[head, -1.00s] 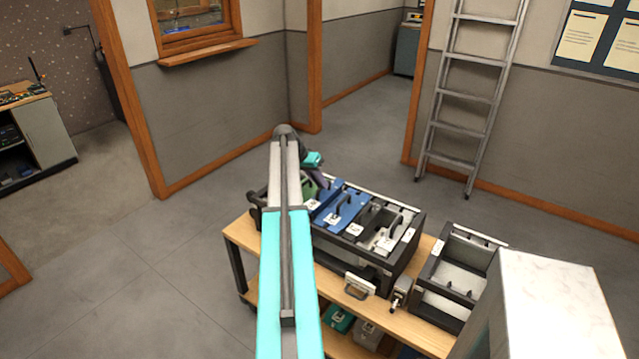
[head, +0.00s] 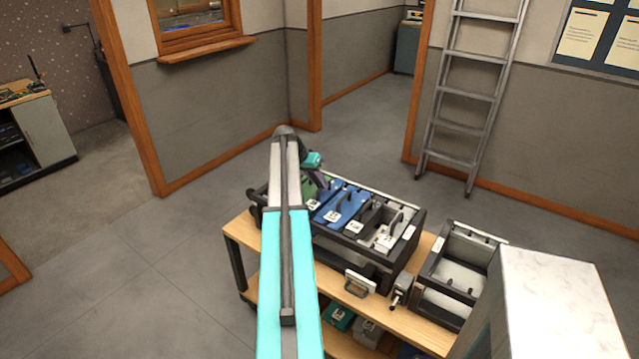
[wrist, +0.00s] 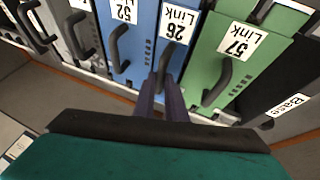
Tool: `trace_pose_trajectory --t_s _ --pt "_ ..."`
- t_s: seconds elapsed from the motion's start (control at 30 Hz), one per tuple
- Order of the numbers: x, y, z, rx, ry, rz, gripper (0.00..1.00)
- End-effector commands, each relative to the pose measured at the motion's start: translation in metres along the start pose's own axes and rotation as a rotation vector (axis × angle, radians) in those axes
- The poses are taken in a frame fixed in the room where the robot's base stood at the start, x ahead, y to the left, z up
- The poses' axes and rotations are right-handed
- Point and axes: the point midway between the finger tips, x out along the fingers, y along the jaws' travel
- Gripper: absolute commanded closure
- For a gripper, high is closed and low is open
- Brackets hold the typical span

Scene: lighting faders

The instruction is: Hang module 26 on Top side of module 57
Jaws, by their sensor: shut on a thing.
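Module 26 (wrist: 175,45) is a blue block with an upside-down label in the wrist view. It stands in the rack directly left of green module 57 (wrist: 232,60), with hardly any gap between them. My gripper (wrist: 164,82) is shut on the handle of module 26, whose grip is mostly hidden by the dark fingers. In the head view my gripper (head: 319,181) is over the far left end of the rack, by the green module 57 (head: 308,193) and the blue modules.
Blue module 52 (wrist: 126,35) stands left of module 26, followed by paler modules. A dark part labelled Base (wrist: 287,108) is right of module 57. The black rack (head: 410,250) is on a wooden table (head: 240,235). An open tray (head: 440,305) stands to its right.

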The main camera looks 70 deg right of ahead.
Motion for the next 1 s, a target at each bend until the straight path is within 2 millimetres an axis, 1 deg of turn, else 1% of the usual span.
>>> trace_pose_trajectory --t_s 0.77,0.8,0.9,1.0 --pt "0.0082 -0.0024 0.0029 0.001 0.004 0.0 1.0" --pt "0.0076 -0.0022 0.0026 0.001 0.004 0.0 0.82" --pt "0.008 -0.0024 0.003 0.001 0.003 0.0 0.67" --pt "0.0083 -0.0024 0.0033 0.001 0.002 0.0 0.67"
